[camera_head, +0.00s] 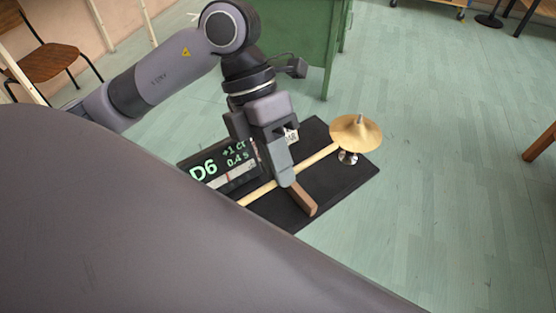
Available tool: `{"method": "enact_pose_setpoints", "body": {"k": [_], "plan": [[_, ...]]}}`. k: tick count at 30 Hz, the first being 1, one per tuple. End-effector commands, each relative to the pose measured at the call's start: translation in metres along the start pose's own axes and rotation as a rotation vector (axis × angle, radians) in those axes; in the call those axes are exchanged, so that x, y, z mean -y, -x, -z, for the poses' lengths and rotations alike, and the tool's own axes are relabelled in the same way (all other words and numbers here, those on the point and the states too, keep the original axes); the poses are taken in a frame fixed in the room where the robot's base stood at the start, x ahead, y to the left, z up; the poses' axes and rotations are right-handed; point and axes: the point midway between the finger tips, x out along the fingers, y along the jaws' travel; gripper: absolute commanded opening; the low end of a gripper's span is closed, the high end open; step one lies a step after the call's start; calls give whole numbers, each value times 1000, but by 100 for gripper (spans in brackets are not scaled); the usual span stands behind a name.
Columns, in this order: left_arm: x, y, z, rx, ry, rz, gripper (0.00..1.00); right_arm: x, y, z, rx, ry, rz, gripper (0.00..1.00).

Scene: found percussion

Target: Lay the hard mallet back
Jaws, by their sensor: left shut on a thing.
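My left gripper (284,182) reaches down over a black mat (360,174). It is shut on a pale wooden stick (318,160), which looks like the hard mallet's handle. The stick runs slantwise from the lower left of the fingers to the gold cymbal's edge at the upper right. I cannot make out a mallet head. A brown wooden bar (303,201) shows just below the fingertips; whether they touch it I cannot tell. My right gripper is not in view.
A gold cymbal (352,134) stands on a small silver stand at the mat's right. A dark display (215,168) reading "D6" is at its left. A green cabinet (300,38) and a brown chair (45,62) stand behind. The floor at right is mostly clear.

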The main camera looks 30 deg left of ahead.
Motion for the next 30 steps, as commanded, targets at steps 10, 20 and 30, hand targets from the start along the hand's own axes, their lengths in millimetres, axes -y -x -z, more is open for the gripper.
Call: {"method": "enact_pose_setpoints", "body": {"k": [10,20,30], "plan": [[-21,-35,0,0,0,0,0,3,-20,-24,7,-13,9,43],[-31,-51,-1,1,0,0,0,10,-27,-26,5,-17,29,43],[-30,-51,-1,0,0,0,0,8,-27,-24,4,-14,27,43]]}}
